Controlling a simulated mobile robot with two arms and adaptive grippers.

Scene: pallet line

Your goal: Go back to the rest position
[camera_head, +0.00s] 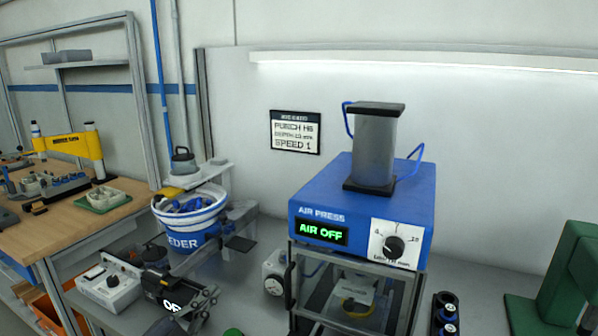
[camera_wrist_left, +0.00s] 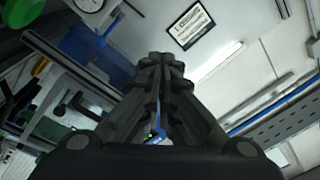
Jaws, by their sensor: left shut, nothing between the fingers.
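My left gripper (camera_head: 207,297) shows low in the head view, left of the blue air press, in front of the feeder. Its dark fingers partly cover a small lit display there. In the left wrist view the left gripper (camera_wrist_left: 166,60) points up the picture with its fingers together and nothing between them. My right gripper is in neither view.
The blue air press (camera_head: 335,190) reads "AIR OFF" above a clear-walled guard. A feeder bowl (camera_head: 190,222) holds blue parts. A control box (camera_head: 108,284) stands lower left. A wooden bench (camera_head: 60,226) is at left, a green machine (camera_head: 570,275) at right.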

